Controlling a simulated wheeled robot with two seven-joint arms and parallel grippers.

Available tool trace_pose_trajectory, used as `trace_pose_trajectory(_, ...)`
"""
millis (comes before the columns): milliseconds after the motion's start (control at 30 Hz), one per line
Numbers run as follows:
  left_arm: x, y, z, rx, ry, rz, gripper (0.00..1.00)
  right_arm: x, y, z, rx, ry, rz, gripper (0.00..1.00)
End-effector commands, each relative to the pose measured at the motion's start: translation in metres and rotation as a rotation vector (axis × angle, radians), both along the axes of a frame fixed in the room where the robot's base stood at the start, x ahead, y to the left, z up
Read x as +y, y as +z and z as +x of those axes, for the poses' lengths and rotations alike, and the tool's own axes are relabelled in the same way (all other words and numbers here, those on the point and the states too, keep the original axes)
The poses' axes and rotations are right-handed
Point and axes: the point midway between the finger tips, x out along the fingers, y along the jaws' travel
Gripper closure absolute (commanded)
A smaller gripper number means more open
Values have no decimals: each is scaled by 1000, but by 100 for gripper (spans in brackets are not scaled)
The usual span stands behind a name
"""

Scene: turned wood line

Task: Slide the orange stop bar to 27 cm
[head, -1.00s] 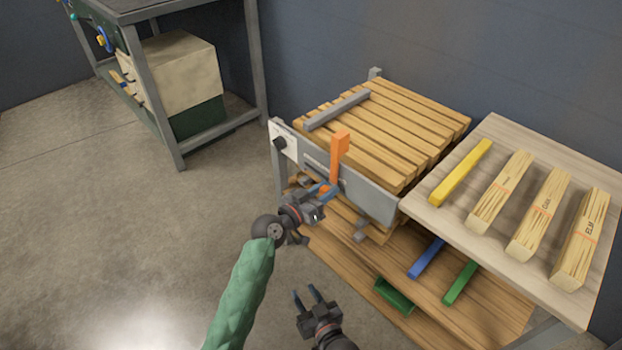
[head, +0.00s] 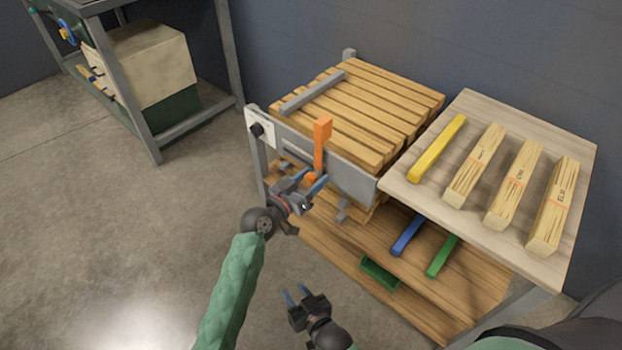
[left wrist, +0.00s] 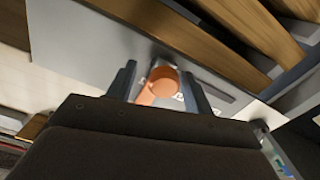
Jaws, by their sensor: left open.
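The orange stop bar (head: 322,145) stands upright at the front of the grey rail (head: 350,180) on the slatted wooden rack. Its round orange knob shows in the left wrist view (left wrist: 160,84). My left gripper (head: 312,180) is open at the bar's lower end, with one finger on each side of the knob. The wrist view shows the knob between the fingers; whether they touch it I cannot tell. A scale on the rail is too small to read. My right gripper (head: 295,291) is open and empty, low in front of the lower shelf.
A board (head: 480,233) at the right bears a yellow bar (head: 437,149) and several labelled wood blocks. The lower shelf (head: 450,285) holds a blue bar (head: 407,235) and green pieces. A grey bar (head: 313,92) lies across the slats. The floor at left is clear.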

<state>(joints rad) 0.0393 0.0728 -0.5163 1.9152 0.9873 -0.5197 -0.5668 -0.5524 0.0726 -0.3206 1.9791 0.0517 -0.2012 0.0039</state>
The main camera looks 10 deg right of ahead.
Motion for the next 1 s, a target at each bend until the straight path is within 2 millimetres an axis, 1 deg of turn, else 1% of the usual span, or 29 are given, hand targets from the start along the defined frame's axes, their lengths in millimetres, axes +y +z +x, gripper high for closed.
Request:
trace_pose_trajectory(167, 7, -1, -5, 0, 1, 2, 48, 0, 0, 0, -2, 0, 1, 64)
trace_pose_trajectory(367, 27, -1, -20, -1, -1, 4, 48, 0, 3, 1, -11, 0, 2, 64)
trace_pose_trajectory(500, 42, -1, -30, 0, -1, 3, 48, 1, 9, 4, -29, -2, 7, 64)
trace_pose_trajectory(700, 57, -1, -42, 1, -1, 2, 48, 2, 19, 8, -57, -4, 13, 64)
trace_pose_trajectory(833, 61, 0, -45, 1, 0, -1, 48, 2, 25, 10, -68, -4, 15, 64)
trace_pose_trajectory(1000, 63, 0, -46, 1, -1, -1, 48, 2, 24, 11, -70, -4, 16, 64)
